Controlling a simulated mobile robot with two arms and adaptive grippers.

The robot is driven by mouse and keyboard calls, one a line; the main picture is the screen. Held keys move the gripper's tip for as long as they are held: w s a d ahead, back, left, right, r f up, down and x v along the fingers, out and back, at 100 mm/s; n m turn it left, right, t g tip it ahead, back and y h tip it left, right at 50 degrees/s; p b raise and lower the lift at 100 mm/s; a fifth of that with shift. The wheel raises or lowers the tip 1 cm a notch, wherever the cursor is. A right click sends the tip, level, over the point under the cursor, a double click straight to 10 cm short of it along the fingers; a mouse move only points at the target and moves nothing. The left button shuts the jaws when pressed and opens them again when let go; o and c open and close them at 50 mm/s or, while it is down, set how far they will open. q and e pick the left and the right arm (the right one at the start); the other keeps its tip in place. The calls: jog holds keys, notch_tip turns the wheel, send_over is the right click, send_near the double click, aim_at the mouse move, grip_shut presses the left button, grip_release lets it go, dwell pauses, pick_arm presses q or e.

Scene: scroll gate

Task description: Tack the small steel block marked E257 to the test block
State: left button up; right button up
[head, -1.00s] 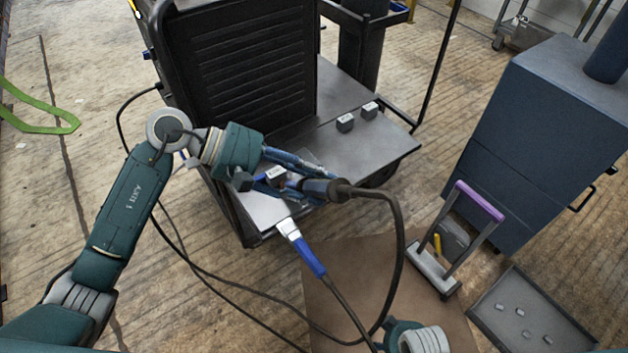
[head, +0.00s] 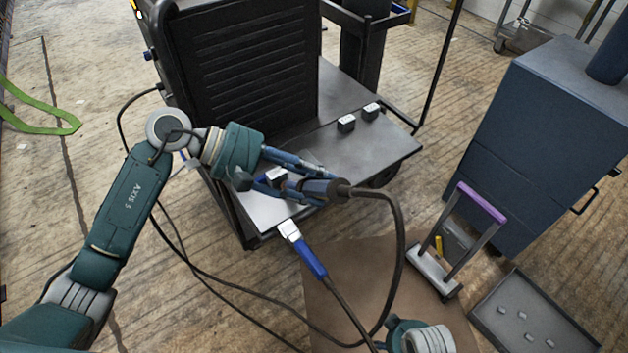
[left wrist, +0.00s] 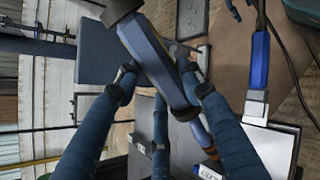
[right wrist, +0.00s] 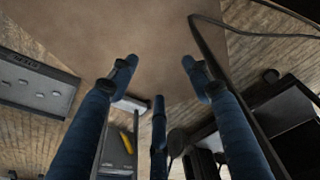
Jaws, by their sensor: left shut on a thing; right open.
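My left gripper (head: 308,180) is shut on a dark-handled welding torch (head: 324,188) with a thick black cable, held low over a pale metal plate (head: 262,212) on the cart shelf. The torch body (left wrist: 158,62) crosses the left wrist view. A small steel block (head: 276,174) with a white label shows between the fingers. A labelled block also shows in the left wrist view (left wrist: 208,172); its mark is too small to read. I cannot tell which piece is the test block. My right gripper (right wrist: 158,76) is open and empty above a brown mat (right wrist: 150,40).
Two labelled blocks (head: 346,123) (head: 371,111) sit farther back on the shelf. A blue-handled clamp (head: 303,250) meets the plate's front edge. A purple-handled frame (head: 482,203) and a dark tray (head: 487,318) of small pieces stand at right, near a blue cabinet (head: 540,140). Cables loop across the floor.

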dwell(0.4)
pick_arm(q)
jog(key=shift+b, duration=0.45)
pick_arm(e)
jog(key=r, duration=0.1)
jog(key=w+r, duration=0.1)
jog(key=r, duration=0.1)
jog(key=shift+r, duration=0.1)
dwell(0.7)
pick_arm(q)
jog(key=shift+w+a+f+b, duration=0.1)
jog(key=shift+b, duration=0.2)
pick_arm(e)
jog(key=shift+r, duration=0.75)
jog(key=shift+r, duration=0.15)
jog(key=shift+r, duration=0.1)
